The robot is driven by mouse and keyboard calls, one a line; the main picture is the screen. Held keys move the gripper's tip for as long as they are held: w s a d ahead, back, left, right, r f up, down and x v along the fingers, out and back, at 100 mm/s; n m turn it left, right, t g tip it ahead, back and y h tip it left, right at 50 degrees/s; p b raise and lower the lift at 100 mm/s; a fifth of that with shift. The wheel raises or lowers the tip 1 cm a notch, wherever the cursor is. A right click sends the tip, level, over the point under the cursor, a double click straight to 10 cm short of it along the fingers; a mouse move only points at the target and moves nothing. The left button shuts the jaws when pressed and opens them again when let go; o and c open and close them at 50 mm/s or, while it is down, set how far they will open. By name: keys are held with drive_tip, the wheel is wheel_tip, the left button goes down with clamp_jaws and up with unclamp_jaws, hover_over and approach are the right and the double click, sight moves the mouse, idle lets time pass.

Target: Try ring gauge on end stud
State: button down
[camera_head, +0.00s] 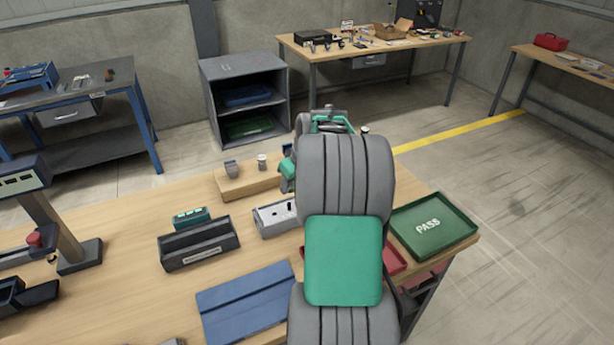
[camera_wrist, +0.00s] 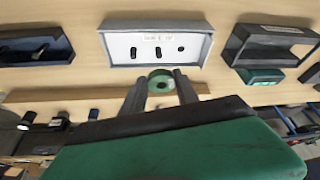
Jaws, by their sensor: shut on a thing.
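A green ring gauge (camera_wrist: 161,82) with a dark central hole is between the two fingertips of my gripper (camera_wrist: 160,88) in the wrist view. My gripper is shut on it. In the head view my arm hides most of the gripper and the ring. A wooden block (camera_head: 243,189) on the bench carries upright metal studs, one at its left (camera_head: 231,168) and another beside it (camera_head: 262,160). The block also shows in the wrist view (camera_wrist: 40,97), partly hidden by my gripper. I cannot tell which is the end stud, and no stud is visible inside the ring.
A grey box with a white panel (camera_wrist: 150,38) and dark pegs lies close to the ring. A dark labelled bin (camera_head: 198,257), a green item (camera_head: 192,217), a blue mat (camera_head: 245,303), a red tray (camera_head: 393,259) and a green PASS tray (camera_head: 460,232) occupy the bench.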

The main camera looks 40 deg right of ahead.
drive_tip(key=d, duration=0.1)
drive_tip(key=s+d, duration=0.1)
drive_tip(key=d, duration=0.1)
drive_tip(key=d+f, duration=0.1)
drive_tip(key=shift+s+d, duration=0.15)
drive_tip(key=shift+d, duration=0.2)
drive_tip(key=shift+f+b, duration=1.8)
drive_tip(key=shift+f, duration=0.4)
drive_tip(key=shift+f+b, duration=1.45)
drive_tip(key=shift+r, duration=0.1)
idle(1.2)
drive_tip(key=shift+r+p, duration=1.75)
drive_tip(key=shift+r, duration=1.15)
drive_tip(key=shift+s, duration=0.1)
